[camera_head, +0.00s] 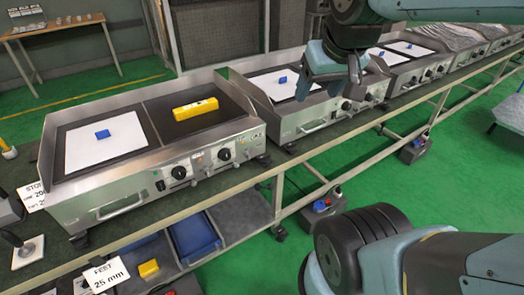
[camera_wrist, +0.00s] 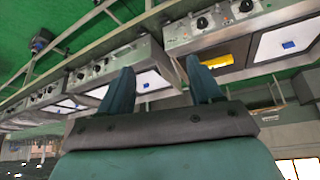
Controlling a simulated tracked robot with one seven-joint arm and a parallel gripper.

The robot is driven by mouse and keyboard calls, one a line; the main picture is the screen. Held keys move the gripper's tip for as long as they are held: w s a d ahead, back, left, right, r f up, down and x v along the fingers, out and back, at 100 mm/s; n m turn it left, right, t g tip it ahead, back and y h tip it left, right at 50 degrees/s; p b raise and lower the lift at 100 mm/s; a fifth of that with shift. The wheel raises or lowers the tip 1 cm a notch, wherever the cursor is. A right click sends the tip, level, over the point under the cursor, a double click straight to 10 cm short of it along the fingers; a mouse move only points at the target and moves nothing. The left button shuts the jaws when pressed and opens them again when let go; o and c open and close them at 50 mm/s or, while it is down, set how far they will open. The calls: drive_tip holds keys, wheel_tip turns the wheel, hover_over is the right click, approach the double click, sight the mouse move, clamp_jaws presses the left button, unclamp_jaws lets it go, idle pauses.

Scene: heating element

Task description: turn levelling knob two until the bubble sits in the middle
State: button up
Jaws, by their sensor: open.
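A steel griddle (camera_head: 160,150) stands on the bench at left, with a yellow spirit level (camera_head: 195,108) on its dark right plate. The level's bubble is too small to read. Two black round knobs (camera_head: 224,154) sit on its front panel, and dark feet (camera_head: 262,160) show under its front corners. No number marks which is levelling knob two. My gripper (camera_head: 328,85) hangs in front of the second griddle, right of the level, touching nothing I can see. In the wrist view my gripper (camera_wrist: 160,78) has its fingers apart and empty; the spirit level (camera_wrist: 212,57) shows beyond them.
More griddles (camera_head: 325,85) stand in a row to the right. A blue block on a white sheet (camera_head: 105,140) lies on the left plate. A "FEET 25 mm" card (camera_head: 105,274) and blue bin (camera_head: 193,235) are below.

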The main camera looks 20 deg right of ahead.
drive_tip(key=shift+o, duration=1.4)
drive_tip(key=w+d+f+t, duration=0.1)
drive_tip(key=w+f, duration=0.3)
drive_tip(key=w, duration=0.4)
drive_tip(key=w+d+f+n, duration=0.1)
drive_tip(key=w+d+f, duration=0.2)
drive_tip(key=w, duration=0.4)
drive_tip(key=shift+w+d+f+t+h, duration=0.15)
drive_tip(key=shift+w+f+t+h, duration=0.25)
drive_tip(key=shift+f, duration=0.35)
drive_tip(key=n+t+y, duration=0.3)
drive_tip(key=t+y, duration=0.2)
hover_over(265, 157)
drive_tip(key=s+d, duration=0.2)
drive_tip(key=s, duration=0.5)
drive_tip(key=s+d, duration=0.3)
drive_tip(key=s, duration=0.4)
wheel_tip(265, 157, down, 35)
drive_tip(key=x, duration=1.4)
drive_tip(key=shift+w+a, duration=0.1)
drive_tip(key=shift+a, duration=0.05)
drive_tip(key=c, duration=1)
